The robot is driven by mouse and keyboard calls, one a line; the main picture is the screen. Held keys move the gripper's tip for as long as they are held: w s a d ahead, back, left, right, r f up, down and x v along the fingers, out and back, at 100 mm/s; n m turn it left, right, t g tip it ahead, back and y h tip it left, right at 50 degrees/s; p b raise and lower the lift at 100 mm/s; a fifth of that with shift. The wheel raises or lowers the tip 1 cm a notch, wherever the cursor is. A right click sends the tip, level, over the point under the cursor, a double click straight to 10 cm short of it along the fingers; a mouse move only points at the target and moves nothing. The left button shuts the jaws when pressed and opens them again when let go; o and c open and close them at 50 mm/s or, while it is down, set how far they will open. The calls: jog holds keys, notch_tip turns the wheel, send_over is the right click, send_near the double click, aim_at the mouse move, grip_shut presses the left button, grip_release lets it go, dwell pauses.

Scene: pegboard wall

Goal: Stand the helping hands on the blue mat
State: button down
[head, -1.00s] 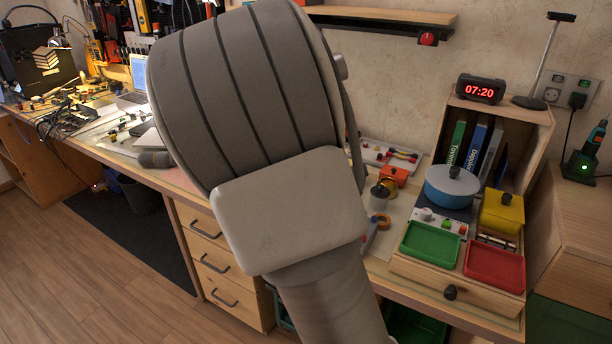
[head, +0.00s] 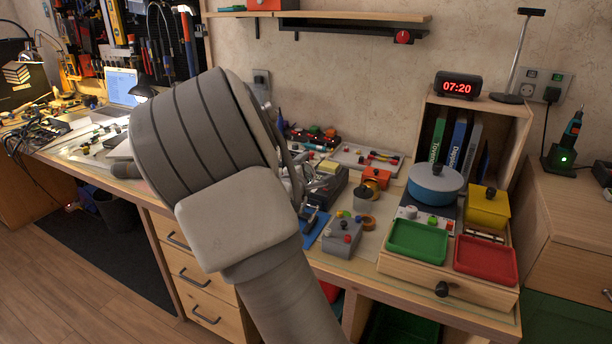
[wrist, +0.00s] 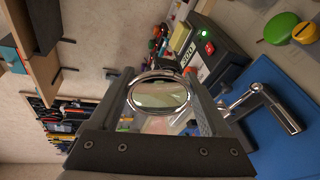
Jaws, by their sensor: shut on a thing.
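My gripper (wrist: 165,105) is shut on the helping hands, whose round magnifier lens (wrist: 158,94) sits between the two dark fingers in the wrist view. A chrome jointed arm with a clamp (wrist: 252,100) extends to the right of the fingers, over the blue mat (wrist: 287,85); I cannot tell whether it touches the mat. The base of the helping hands is hidden. In the head view my arm covers the gripper and most of the helping hands; a strip of the blue mat (head: 316,230) shows just right of my arm.
A dark soldering station (wrist: 215,58) with a lit display stands beside the mat. A grey box with coloured knobs (head: 342,233) stands at the mat's right. Green (head: 417,240) and red trays (head: 485,257) lie farther right. A shelf (head: 320,17) hangs above the bench.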

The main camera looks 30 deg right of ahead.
grip_release()
jog(key=shift+s+a+f, duration=0.1)
jog(key=shift+f, duration=0.1)
jog(key=s+a+r+m+g+y+p, duration=0.1)
jog(key=s+a+r+m+y+p, duration=0.3)
jog(key=s+a, duration=0.55)
jog(key=s+a+r+m+g+y+p, duration=0.1)
jog(key=s+a+r+m+g+y, duration=0.15)
jog(key=s+a+y, duration=0.65)
jog(key=s+r+m+g+h, duration=0.3)
jog(key=s+m, duration=0.3)
jog(key=s, duration=1)
jog(key=shift+r, duration=0.7)
